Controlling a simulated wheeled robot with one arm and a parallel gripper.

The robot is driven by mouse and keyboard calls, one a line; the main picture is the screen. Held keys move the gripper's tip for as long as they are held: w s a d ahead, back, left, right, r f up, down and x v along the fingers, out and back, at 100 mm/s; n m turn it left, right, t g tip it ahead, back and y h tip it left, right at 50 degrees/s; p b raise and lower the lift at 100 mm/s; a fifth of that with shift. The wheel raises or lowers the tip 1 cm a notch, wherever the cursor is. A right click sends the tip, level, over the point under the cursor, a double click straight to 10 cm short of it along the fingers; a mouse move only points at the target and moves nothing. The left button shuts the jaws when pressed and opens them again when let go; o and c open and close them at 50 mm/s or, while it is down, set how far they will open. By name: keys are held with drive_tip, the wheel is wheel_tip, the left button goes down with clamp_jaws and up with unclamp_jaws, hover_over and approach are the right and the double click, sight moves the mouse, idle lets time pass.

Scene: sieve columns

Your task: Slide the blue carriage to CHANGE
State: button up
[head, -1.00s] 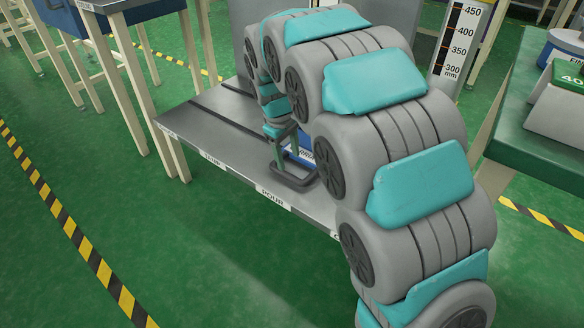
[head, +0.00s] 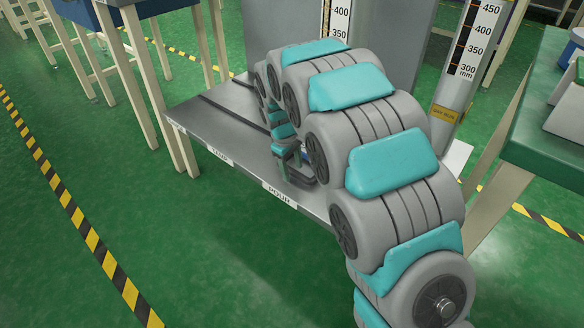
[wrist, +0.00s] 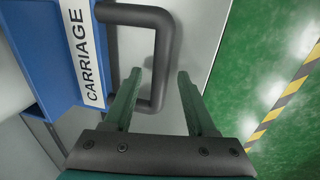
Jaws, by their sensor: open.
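The blue carriage (wrist: 45,50) is at the left of the wrist view, with a white CARRIAGE label. Its dark grey loop handle (wrist: 163,50) sticks out to the right. My gripper (wrist: 160,73) is open, its two green fingers on either side of the handle's outer bar. The left finger is inside the loop and the right finger outside it; I see a gap to the bar on both sides. In the head view my arm hides most of the carriage. The handle is near the POUR label (head: 279,194) on the table edge. No CHANGE label is visible.
The grey table (head: 225,125) has dark slots and edge labels; its left part is clear. An upright grey panel and height scales (head: 478,45) stand behind my arm. A green-topped table (head: 540,150) is at the right. Green floor is free at the left.

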clamp_jaws()
idle(0.4)
idle(1.0)
